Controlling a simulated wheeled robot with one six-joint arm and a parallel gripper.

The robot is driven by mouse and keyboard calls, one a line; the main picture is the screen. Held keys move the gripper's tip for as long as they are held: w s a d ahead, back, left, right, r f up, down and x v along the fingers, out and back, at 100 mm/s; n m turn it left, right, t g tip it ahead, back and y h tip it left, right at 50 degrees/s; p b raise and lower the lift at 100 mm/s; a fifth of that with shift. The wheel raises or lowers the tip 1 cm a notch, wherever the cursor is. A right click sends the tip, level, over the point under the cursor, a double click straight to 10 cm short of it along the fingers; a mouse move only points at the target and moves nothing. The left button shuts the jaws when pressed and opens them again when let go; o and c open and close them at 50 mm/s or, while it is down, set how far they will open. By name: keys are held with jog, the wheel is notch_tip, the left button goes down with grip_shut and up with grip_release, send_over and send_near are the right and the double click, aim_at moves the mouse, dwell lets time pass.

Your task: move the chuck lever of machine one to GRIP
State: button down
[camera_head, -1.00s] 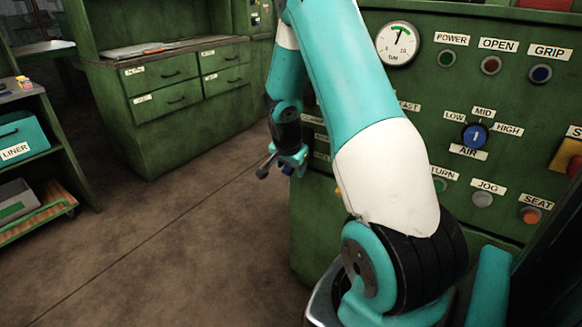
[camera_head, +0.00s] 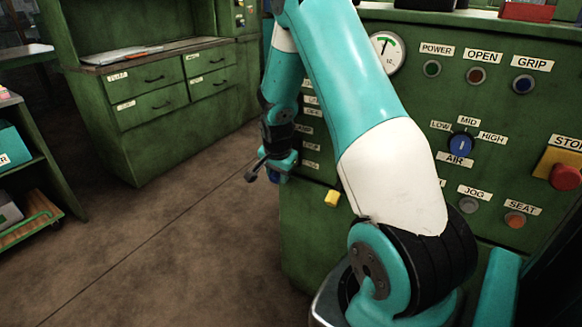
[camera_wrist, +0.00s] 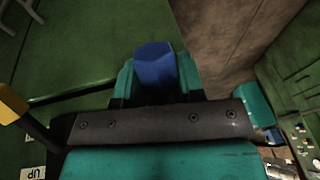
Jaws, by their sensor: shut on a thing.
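My gripper (camera_head: 276,166) is low at the left edge of the green machine panel (camera_head: 310,235). In the wrist view its two teal fingers (camera_wrist: 156,84) are closed on both sides of a blue knob (camera_wrist: 155,58). A bit of blue also shows below the gripper in the head view (camera_head: 273,176). I take it for the chuck lever's knob, but its shaft and any position labels are hidden, so its setting cannot be read.
A yellow knob (camera_head: 332,198) stands just right of my gripper; in the wrist view it is on a dark rod (camera_wrist: 37,133) near an UP label. The blue AIR knob (camera_head: 461,145) and red stop button (camera_head: 565,177) are farther right. Open floor (camera_head: 170,245) lies left.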

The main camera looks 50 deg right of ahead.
jog(key=c, duration=0.7)
grip_release()
jog(key=shift+c, duration=0.2)
jog(key=shift+r, duration=0.1)
jog(key=p+v, duration=0.2)
jog(key=v, duration=1.5)
jog(key=shift+s+a+r, duration=0.1)
jog(key=shift+s, duration=0.05)
